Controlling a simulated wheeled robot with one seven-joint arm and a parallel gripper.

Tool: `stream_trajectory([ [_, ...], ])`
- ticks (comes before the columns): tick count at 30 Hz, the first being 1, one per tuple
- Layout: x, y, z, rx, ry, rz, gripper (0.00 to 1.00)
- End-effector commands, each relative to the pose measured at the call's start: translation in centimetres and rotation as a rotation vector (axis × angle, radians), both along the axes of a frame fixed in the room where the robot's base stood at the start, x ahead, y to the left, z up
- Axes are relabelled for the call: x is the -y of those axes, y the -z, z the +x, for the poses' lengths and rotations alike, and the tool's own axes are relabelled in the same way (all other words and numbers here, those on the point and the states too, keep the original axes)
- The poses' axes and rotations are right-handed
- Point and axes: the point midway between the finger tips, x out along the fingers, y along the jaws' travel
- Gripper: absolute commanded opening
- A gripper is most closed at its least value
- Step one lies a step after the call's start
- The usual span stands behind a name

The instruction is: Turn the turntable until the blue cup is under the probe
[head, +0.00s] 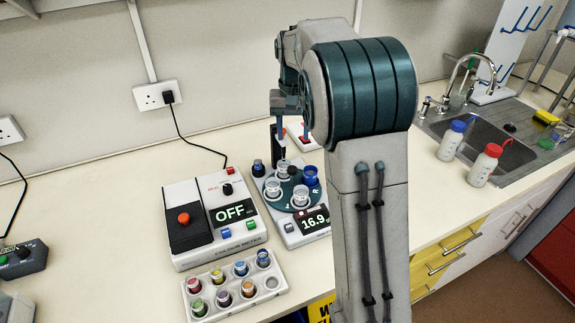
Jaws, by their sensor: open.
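The turntable (287,204) is a dark teal disc on a white instrument with a display reading 16.9. It carries several cups. The blue cup (310,176) is at the disc's right side. Clear cups stand at its left (272,188), front (301,194) and back (283,168). A slim probe (282,143) points down above the back clear cup, so the blue cup is to its right. My gripper (284,107) is open, close by the probe above the back of the disc. Its fingertips are small and partly merged with the probe; contact cannot be told.
A white colour meter (215,212) reading OFF stands left of the turntable. A tray of coloured vials (233,285) lies in front. A red-white switch box (300,133) is behind. Two bottles (450,140) (482,166) stand by the sink at right. My arm hides the bench right of the turntable.

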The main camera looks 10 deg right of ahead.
Motion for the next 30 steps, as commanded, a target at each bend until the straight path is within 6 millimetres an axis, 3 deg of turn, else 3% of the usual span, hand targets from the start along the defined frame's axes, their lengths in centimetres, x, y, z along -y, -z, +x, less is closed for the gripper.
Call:
stream_trajectory([
  [9,-0.2,6.7,-0.2,-0.006,-0.003,-0.001,0.48],
  [15,-0.2,10.1,-0.1,-0.004,-0.004,0.000,0.48],
  [21,-0.2,11.6,-0.1,-0.001,-0.004,-0.001,0.48],
  [30,-0.1,11.8,-0.1,0.000,-0.003,0.000,0.48],
])
